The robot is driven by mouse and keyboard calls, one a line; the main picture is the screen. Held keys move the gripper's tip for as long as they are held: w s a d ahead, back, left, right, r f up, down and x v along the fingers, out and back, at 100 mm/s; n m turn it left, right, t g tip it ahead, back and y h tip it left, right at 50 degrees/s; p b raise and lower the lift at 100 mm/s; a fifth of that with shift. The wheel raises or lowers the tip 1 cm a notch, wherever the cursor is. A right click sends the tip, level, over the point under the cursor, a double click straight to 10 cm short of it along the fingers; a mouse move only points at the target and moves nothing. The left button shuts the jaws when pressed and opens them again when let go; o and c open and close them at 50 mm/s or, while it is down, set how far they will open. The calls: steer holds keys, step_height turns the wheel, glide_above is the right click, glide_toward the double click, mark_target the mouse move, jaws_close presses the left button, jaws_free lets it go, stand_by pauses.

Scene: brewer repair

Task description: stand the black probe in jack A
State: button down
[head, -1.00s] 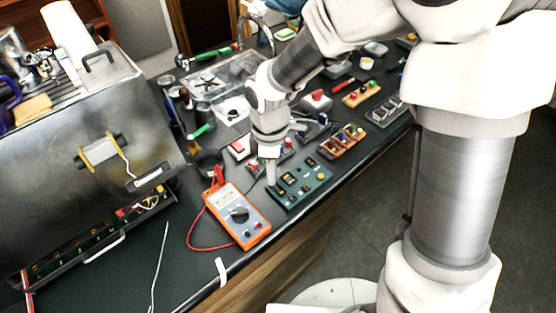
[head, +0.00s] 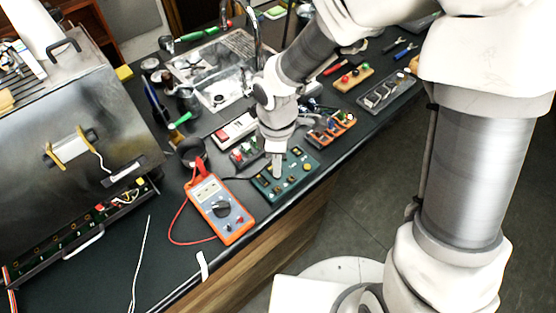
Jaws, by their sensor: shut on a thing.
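The green board (head: 298,184) with several jacks and knobs lies on the dark bench, right of the orange multimeter (head: 220,208). My gripper (head: 277,170) points down over the upper middle of this board. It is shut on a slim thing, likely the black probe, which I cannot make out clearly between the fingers. A thin black lead (head: 236,179) runs from the meter's side toward the board. My gripper hides part of the board, and I cannot tell which jack is A or whether the probe tip touches one.
A red lead (head: 172,225) loops left of the meter. A black cup (head: 190,152), a red-and-white switch box (head: 234,129) and an orange terminal block (head: 331,131) stand close around the board. The metal brewer (head: 75,130) fills the left. The bench's front edge runs just below the board.

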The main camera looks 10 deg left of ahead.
steer(key=shift+f+b, duration=1.85)
steer(key=shift+f, duration=0.55)
steer(key=shift+f+b, duration=0.5)
steer(key=shift+f, duration=0.3)
stand_by(0.5)
steer(key=c, duration=0.8)
jaws_free()
steer(key=shift+o, duration=0.2)
step_height(320, 180, up, 18)
steer(key=shift+f+p, duration=0.25)
steer(key=shift+p, duration=0.7)
